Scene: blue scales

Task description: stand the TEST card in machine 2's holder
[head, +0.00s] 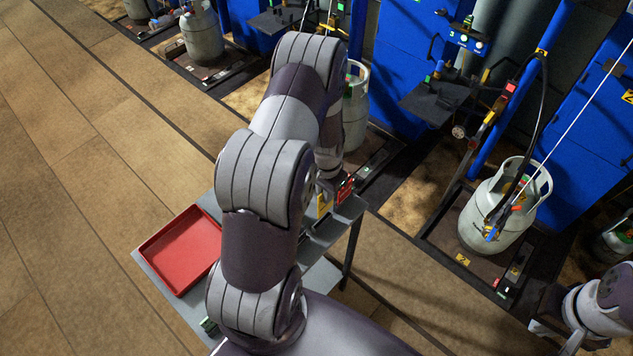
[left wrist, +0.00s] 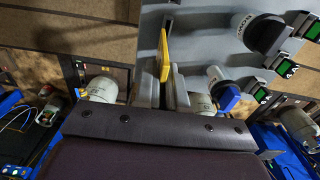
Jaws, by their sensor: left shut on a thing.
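My left gripper (left wrist: 165,88) is shut on a yellow card (left wrist: 164,52), which stands up between the fingertips in the left wrist view. In the head view the yellow card (head: 323,206) shows just below my left wrist, over the grey cart, and the fingers are mostly hidden by my arm. Any writing on the card is too small to read. My right gripper (head: 545,325) is at the lower right of the head view, away from the card; its jaw opening is unclear. I cannot make out which holder belongs to machine 2.
A red tray (head: 182,248) lies on the grey cart (head: 192,312). Blue machines line the back, with grey gas cylinders (head: 505,208) on low platforms and a dark shelf (head: 435,100). Green displays (left wrist: 285,70) and a black-capped device (left wrist: 262,33) show near the card. The left floor is clear.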

